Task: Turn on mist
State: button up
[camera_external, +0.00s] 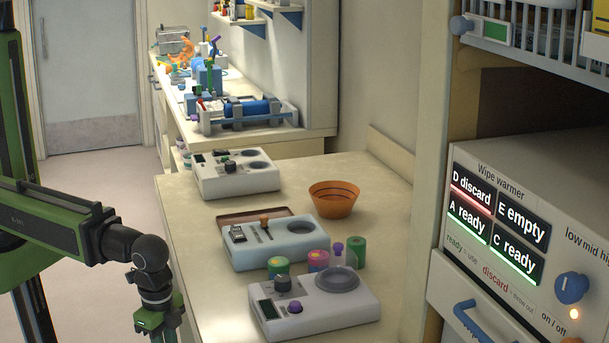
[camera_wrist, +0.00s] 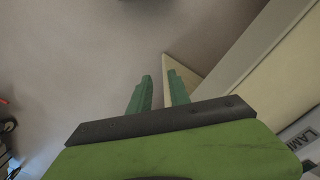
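No control marked "mist" can be read. Three small units stand on the cream counter (camera_external: 355,160). The far white unit (camera_external: 240,185) has a dark-green knob and a round top. My gripper (camera_external: 155,325) hangs at the counter's left side, apart from the units, its tips cut off below. In the wrist view my gripper (camera_wrist: 158,88) has its fingers apart with nothing between them.
A wipe warmer (camera_external: 550,200) with lit signs, a blue knob (camera_external: 571,288) and an orange light stands right. Green and pink rolls (camera_external: 318,261) sit between the near units. An orange bowl (camera_external: 334,199) stands behind. A brown tray (camera_external: 252,215) lies behind the blue unit.

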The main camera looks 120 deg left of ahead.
jog(key=r+p, duration=0.1)
jog(key=w+a+r+p, duration=0.1)
jog(key=r+p, duration=0.1)
jog(key=w+r+p, duration=0.1)
jog(key=r, duration=0.1)
jog(key=shift+w+a+r+p, duration=0.2)
jog(key=shift+a+p, duration=0.15)
jog(key=shift+a, duration=0.05)
grip_shut()
jog(key=s+a+r+n+p, duration=0.2)
jog(key=a+r+p, duration=0.4)
jog(key=a, duration=0.6)
jog(key=s+a+r+n+p, duration=0.3)
jog(key=a+r+p, duration=0.4)
jog(key=a, duration=0.5)
jog(key=s+a+r+n+g+y+p, duration=0.1)
jog(key=s+a+r+n+p, duration=0.1)
jog(key=a+r+n+p, duration=0.2)
jog(key=a+r+p, duration=0.3)
jog(key=a, duration=0.5)
jog(key=shift+s+a+r, duration=0.3)
jog(key=shift+r, duration=0.1)
